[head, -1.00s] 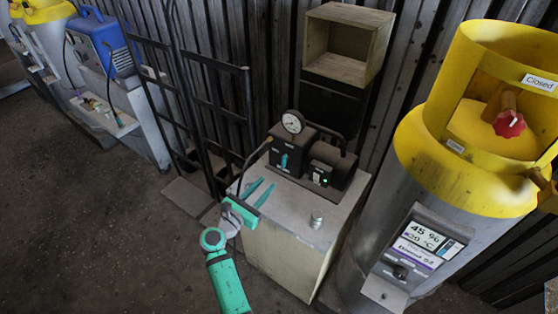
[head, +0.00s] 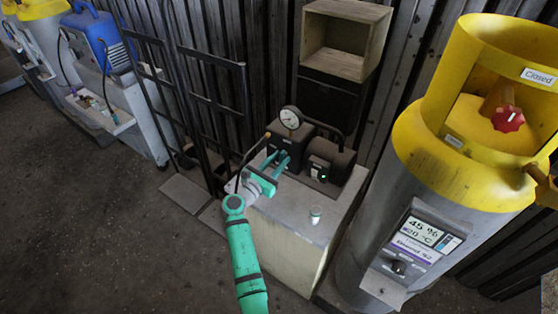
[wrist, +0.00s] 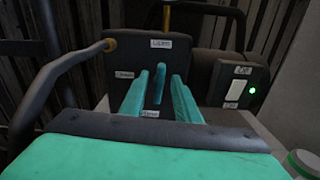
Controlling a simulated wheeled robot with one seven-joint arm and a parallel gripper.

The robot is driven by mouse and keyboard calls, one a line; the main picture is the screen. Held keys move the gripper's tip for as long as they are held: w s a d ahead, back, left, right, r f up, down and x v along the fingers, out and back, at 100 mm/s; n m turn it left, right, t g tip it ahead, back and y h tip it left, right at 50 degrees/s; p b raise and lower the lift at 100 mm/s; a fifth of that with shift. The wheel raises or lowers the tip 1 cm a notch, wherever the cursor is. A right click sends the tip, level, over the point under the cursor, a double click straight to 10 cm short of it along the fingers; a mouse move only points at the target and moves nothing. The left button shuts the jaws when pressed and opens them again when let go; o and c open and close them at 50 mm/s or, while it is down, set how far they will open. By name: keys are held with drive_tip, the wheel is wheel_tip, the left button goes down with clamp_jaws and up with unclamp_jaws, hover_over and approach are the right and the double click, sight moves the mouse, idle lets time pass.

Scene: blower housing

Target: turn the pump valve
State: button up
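The pump (head: 318,155) is a dark unit with a round gauge (head: 290,117), standing on a pale cabinet (head: 283,222). Its valve handle (wrist: 159,84) is a small teal lever, upright on the dark front panel (wrist: 120,72). My gripper (head: 277,161) reaches over the cabinet to the panel. In the wrist view my gripper (wrist: 160,76) is open, one teal finger on each side of the handle, with visible gaps. Whether the fingertips reach past the handle is unclear.
A switch box (wrist: 236,85) with a green light is to the right. A small container (head: 316,214) stands on the cabinet. A hose (wrist: 70,68) curves at left. A yellow-topped tank (head: 455,160) stands right, a hand truck (head: 205,110) left.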

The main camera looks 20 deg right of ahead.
clamp_jaws()
drive_tip(key=shift+m, duration=0.4)
drive_tip(key=m, duration=0.3)
drive_tip(key=shift+m, duration=0.3)
drive_tip(key=m, duration=0.4)
drive_tip(key=shift+s+d+f, duration=0.15)
drive_tip(key=m, duration=0.5)
drive_tip(key=shift+f, duration=0.15)
drive_tip(key=shift+s+f+m, duration=0.1)
drive_tip(key=shift+m, duration=1.7)
